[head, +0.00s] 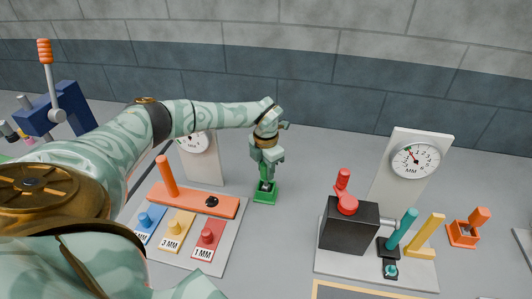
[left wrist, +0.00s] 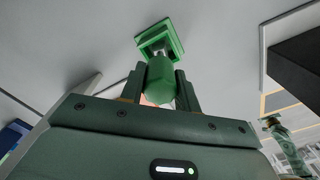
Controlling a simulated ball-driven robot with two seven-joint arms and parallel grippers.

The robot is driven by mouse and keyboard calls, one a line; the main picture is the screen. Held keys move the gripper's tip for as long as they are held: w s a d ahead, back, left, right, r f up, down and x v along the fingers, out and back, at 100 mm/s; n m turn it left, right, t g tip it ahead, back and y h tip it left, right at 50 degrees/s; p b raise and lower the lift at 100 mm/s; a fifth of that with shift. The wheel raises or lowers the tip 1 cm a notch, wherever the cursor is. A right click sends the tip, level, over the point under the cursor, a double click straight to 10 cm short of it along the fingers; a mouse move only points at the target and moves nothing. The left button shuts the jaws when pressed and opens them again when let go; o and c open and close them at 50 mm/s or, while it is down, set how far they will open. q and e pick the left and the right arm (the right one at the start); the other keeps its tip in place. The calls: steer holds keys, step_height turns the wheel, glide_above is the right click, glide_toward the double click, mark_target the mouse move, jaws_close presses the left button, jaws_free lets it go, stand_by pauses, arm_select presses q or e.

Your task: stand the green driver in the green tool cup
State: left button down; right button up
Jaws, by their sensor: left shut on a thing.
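The green driver (left wrist: 160,82) is upright in my left gripper (head: 267,172), which is shut on its green handle. Its metal shaft points down at the green tool cup (head: 265,197). The cup, a square green holder, also shows in the left wrist view (left wrist: 172,32), with the shaft over or inside its opening; I cannot tell how deep the tip is. My left fingers hide most of the handle in the head view. A small part of my right arm appears at the right of the left wrist view; its fingers are too small to read.
Left of the cup is a board with an orange bar (head: 195,200), coloured blocks and a dial gauge (head: 200,150). To the right stand a black box (head: 348,228), a second gauge (head: 415,160) and an orange holder (head: 463,233). The table between is clear.

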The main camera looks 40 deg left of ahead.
arm_select(q)
steer(key=shift+f, duration=0.45)
steer(key=c, duration=0.9)
jaws_free()
steer(key=shift+c, duration=0.2)
step_height(320, 180, up, 16)
steer(key=p, duration=0.2)
steer(key=shift+r, duration=0.15)
